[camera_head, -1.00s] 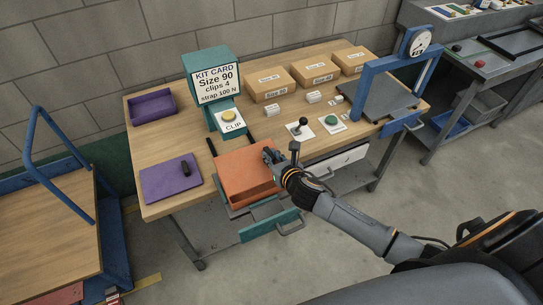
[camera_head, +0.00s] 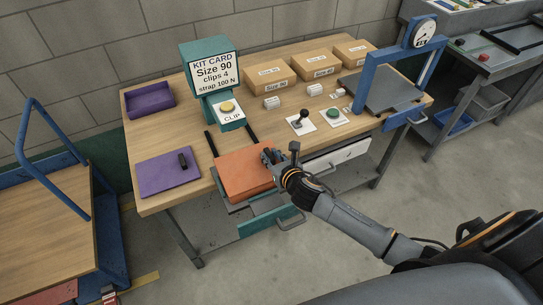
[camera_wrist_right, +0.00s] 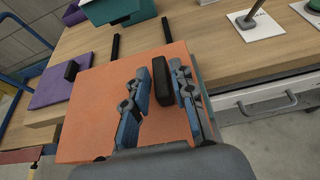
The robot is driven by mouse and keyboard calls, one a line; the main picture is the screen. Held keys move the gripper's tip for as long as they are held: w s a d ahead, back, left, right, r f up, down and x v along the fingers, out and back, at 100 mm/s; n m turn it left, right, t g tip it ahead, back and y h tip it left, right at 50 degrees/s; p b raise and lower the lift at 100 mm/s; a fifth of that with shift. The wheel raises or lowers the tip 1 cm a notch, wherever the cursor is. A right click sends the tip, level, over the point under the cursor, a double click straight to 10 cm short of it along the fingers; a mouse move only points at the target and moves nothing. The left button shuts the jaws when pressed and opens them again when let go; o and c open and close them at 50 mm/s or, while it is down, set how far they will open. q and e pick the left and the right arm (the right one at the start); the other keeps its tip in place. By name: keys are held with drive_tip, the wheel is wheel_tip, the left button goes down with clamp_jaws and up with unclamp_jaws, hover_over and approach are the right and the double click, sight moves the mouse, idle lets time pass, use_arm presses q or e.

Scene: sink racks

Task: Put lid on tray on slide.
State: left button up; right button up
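The orange lid (camera_head: 240,172) is a flat square with a black handle (camera_wrist_right: 165,85) on top. It is over the slide at the front edge of the bench, between two dark rails (camera_head: 212,145). My right gripper (camera_head: 268,157) is at its right part. The tray under the lid is hidden, so I cannot tell whether the lid is seated. My left gripper is not in view.
A purple lid (camera_head: 160,175) with a black handle lies to the left, and a purple tray (camera_head: 150,99) behind it. The kit card stand (camera_head: 212,75), a black lever (camera_head: 303,117) and a green button (camera_head: 333,113) stand nearby. A teal drawer (camera_head: 266,224) sticks out below.

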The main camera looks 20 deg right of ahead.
drive_tip(key=shift+o, duration=0.9)
drive_tip(key=shift+s, duration=0.15)
drive_tip(key=v, duration=1.1)
drive_tip(key=shift+s+r, duration=0.25)
drive_tip(key=shift+s, duration=0.05)
